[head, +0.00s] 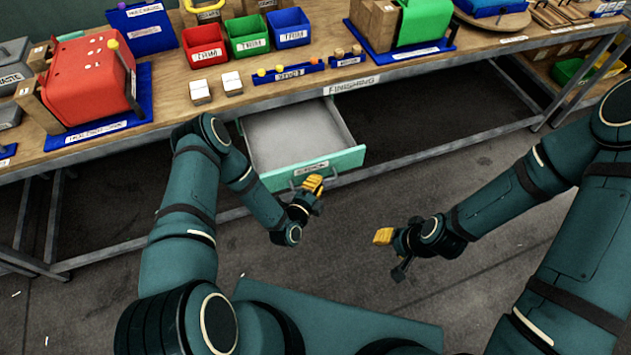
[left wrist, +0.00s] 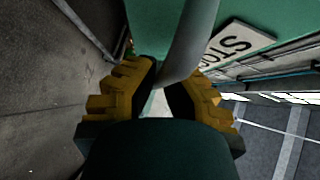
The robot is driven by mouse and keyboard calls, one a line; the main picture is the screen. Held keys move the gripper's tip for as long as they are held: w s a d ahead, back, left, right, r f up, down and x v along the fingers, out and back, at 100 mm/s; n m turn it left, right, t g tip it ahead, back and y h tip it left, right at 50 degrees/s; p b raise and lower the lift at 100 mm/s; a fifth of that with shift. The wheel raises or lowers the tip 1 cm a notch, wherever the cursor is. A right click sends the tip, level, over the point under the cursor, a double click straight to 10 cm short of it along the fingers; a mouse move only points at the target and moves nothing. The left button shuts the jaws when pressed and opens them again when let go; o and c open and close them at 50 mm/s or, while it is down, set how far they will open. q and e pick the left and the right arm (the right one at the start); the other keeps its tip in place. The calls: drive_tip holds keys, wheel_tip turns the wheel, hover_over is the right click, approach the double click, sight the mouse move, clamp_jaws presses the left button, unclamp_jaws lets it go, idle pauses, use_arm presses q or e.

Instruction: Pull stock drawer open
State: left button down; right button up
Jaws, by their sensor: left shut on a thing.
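The stock drawer (head: 300,140) hangs under the workbench and stands pulled out, with its pale, empty inside showing. Its green front (head: 343,160) carries a white label and a grey bar handle. My left gripper (head: 313,184) is at the drawer front, shut on the handle. In the left wrist view the yellow fingers sit on both sides of the grey handle (left wrist: 188,45), with the green front and the label (left wrist: 238,48) behind it. My right gripper (head: 383,236) hangs over the floor, right of and below the drawer, touching nothing; its finger gap is not clear.
The workbench (head: 180,110) holds a red press (head: 88,82), a green press (head: 424,22), red, green and blue bins (head: 248,36) and small white-topped blocks (head: 200,91). Bench legs and rails run below. The floor (head: 340,255) before the drawer is clear.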

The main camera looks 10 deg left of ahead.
use_arm(q)
drive_tip(key=shift+d, duration=0.2)
drive_tip(key=c, duration=1)
unclamp_jaws()
drive_tip(key=shift+a, duration=0.1)
drive_tip(key=shift+s, duration=0.2)
drive_tip(key=v, duration=1.1)
drive_tip(key=shift+s+a, duration=0.1)
drive_tip(key=shift+s, duration=0.15)
drive_tip(key=shift+w, duration=0.1)
